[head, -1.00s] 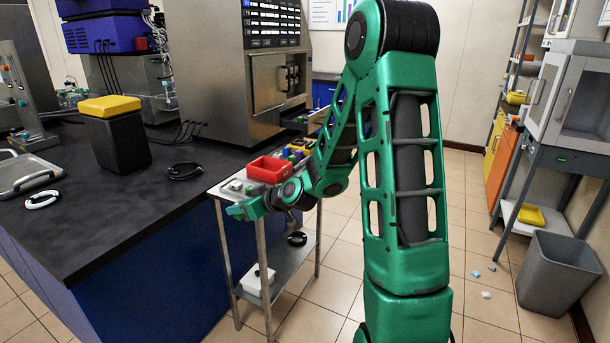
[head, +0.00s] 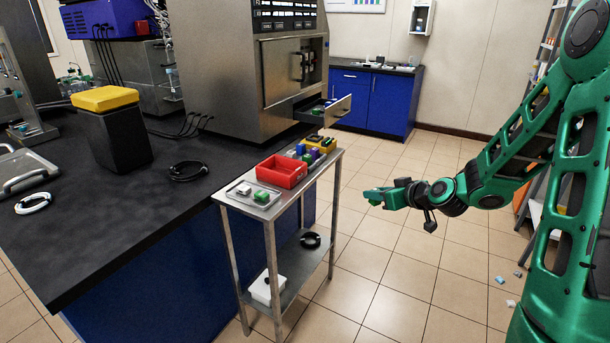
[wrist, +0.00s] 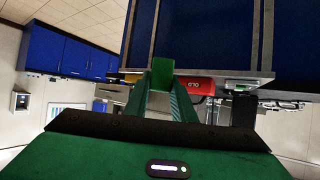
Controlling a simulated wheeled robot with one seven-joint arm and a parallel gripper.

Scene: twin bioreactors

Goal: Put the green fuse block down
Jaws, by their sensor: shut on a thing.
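My gripper (head: 374,197) hangs over the floor to the right of the small steel cart, apart from it. In the wrist view my gripper (wrist: 162,88) is shut on a green fuse block (wrist: 162,70), held at the fingertips. In the head view the held block blends with the green fingers. Another green block (head: 261,196) lies on a small grey tray (head: 246,201) at the cart's near end, beside a white piece.
The cart (head: 300,190) also bears a red bin (head: 279,174), labelled in the wrist view (wrist: 194,86), and a yellow holder (head: 317,143) with coloured blocks. An open drawer (head: 338,109) juts out behind it.

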